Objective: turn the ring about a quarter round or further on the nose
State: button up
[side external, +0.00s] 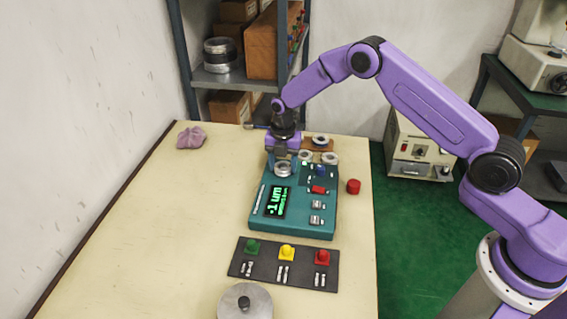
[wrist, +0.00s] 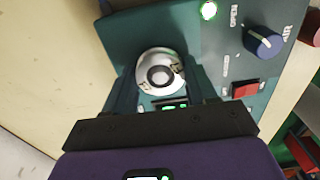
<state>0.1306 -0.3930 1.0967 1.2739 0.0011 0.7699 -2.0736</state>
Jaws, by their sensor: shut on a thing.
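The metal ring (wrist: 159,56) sits around the dark-centred nose (wrist: 160,76) at the far end of the teal gauge (side external: 258,208). In the side view the ring (side external: 283,170) shows just under my gripper (side external: 283,158). My gripper (wrist: 161,80) has one finger on each side of the ring in the wrist view and is shut on it. The ring lies flat, with small marks on its face. The gauge's display (side external: 277,202) reads "-1 um" in green. How far the ring is turned cannot be told.
More rings (side external: 330,158) lie behind the gauge, some on a brown board. A blue knob (wrist: 263,42) and red switch (wrist: 244,90) are right of the nose. A red cylinder (side external: 353,186), a dark tray (side external: 262,267) and a round metal piece (side external: 245,303) stand nearby.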

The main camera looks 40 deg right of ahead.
jog(key=shift+s+d+f+n, duration=0.1)
jog(key=shift+n, duration=0.45)
jog(key=shift+d+f+n, duration=0.1)
jog(key=shift+n, duration=0.45)
jog(key=shift+n, duration=1.3)
jog(key=shift+d, duration=0.1)
jog(key=shift+f+n, duration=0.1)
jog(key=shift+n, duration=1.2)
jog(key=shift+s+a, duration=0.1)
jog(key=shift+a, duration=0.1)
jog(key=o, duration=1.6)
